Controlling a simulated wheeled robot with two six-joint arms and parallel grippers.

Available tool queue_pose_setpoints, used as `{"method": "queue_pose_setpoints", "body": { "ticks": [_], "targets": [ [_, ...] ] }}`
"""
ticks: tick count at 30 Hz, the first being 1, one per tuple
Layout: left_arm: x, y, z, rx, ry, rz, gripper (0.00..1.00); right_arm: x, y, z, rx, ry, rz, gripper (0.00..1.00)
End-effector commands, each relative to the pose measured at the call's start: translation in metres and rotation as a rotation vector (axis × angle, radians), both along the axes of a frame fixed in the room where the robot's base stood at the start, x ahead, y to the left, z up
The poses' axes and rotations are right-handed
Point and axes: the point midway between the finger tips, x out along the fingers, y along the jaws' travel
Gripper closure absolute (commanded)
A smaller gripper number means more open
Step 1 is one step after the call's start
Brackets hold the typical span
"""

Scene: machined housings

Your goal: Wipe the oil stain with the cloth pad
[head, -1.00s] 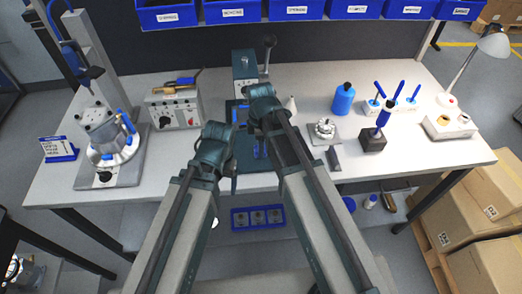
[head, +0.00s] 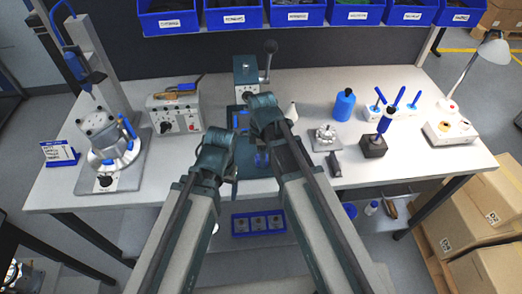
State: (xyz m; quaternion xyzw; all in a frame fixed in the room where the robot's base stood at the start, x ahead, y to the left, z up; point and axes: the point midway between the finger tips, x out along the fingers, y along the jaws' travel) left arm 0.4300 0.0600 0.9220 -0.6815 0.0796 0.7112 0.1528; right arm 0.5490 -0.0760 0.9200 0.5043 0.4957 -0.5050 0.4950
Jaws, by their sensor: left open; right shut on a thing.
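My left gripper (head: 234,176) points down over the left edge of this mat, open and empty. My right gripper (head: 258,146) is over the middle of the mat, shut on the cloth pad; its fingertips are mostly hidden behind my own arm. A blue patch shows beside the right gripper, but I cannot tell whether it is the pad. I cannot make out the oil stain.
A green-grey press with a lever (head: 246,75) stands behind the mat. A blue bottle (head: 343,105), a machined part on a plate (head: 325,136) and a blue-handled stamp on a dark block (head: 374,146) stand to the right. A housing on a fixture (head: 108,140) and a control box (head: 176,114) stand left.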

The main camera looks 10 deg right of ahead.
Motion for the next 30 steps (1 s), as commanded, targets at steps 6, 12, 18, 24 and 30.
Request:
{"method": "queue_pose_setpoints", "body": {
  "ticks": [6,12,18,24,30],
  "targets": [
    [0.000,0.000,0.001,0.000,0.000,0.000,0.19,-0.012,0.000,0.001,0.000,-0.001,0.000,0.93],
    [0.000,0.000,0.001,0.000,0.000,0.000,0.19,-0.011,0.000,0.001,0.000,-0.001,0.000,0.93],
    [0.000,0.000,0.010,0.000,0.000,0.000,0.19,-0.011,0.000,0.010,0.000,-0.001,0.000,0.93],
    [0.000,0.000,0.030,0.000,0.000,0.000,0.19,-0.011,0.000,0.030,0.000,-0.001,0.000,0.93],
    [0.000,0.000,0.049,0.000,0.000,0.000,0.19,-0.011,0.000,0.049,0.000,-0.001,0.000,0.93]
  ]
}}
